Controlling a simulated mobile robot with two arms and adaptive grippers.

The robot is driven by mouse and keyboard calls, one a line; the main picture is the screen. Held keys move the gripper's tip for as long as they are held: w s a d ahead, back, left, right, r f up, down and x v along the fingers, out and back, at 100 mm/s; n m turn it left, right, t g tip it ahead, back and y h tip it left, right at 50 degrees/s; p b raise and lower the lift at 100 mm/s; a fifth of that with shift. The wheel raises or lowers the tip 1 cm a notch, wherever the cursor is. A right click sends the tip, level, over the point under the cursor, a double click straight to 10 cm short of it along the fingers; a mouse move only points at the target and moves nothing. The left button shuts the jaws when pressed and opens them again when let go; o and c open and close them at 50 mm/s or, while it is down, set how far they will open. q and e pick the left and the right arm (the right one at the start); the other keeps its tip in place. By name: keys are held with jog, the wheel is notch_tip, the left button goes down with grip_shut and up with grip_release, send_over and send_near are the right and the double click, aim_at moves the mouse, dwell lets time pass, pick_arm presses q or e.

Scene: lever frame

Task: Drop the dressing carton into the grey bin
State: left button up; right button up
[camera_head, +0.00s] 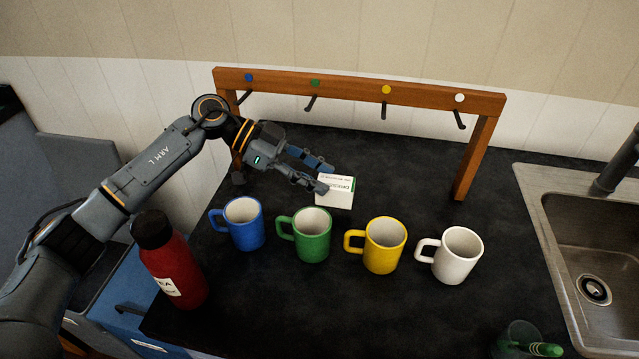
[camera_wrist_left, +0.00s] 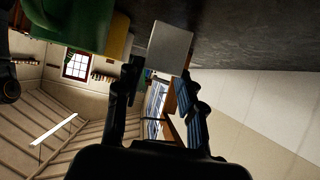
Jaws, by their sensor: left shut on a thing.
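The dressing carton (camera_head: 338,191) is a small white box with dark print, behind the green and yellow mugs in the head view. My left gripper (camera_head: 325,178) is shut on its left end. In the left wrist view the carton (camera_wrist_left: 168,47) shows as a plain pale face at the fingertips (camera_wrist_left: 158,76). I cannot tell whether the carton touches the counter. I cannot make out a grey bin in either view. My right gripper is not in view.
Blue (camera_head: 245,225), green (camera_head: 312,236), yellow (camera_head: 383,247) and white (camera_head: 457,257) mugs stand in a row on the dark counter. A wooden hook rack (camera_head: 480,150) stands behind. A red bottle (camera_head: 178,268) is front left, a sink (camera_head: 590,250) right.

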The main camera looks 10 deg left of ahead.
pick_arm(q)
jog(key=shift+d, duration=0.3)
jog(key=shift+f, duration=1.75)
jog(key=o, duration=1)
jog(key=shift+f, duration=0.1)
jog(key=shift+o, duration=0.2)
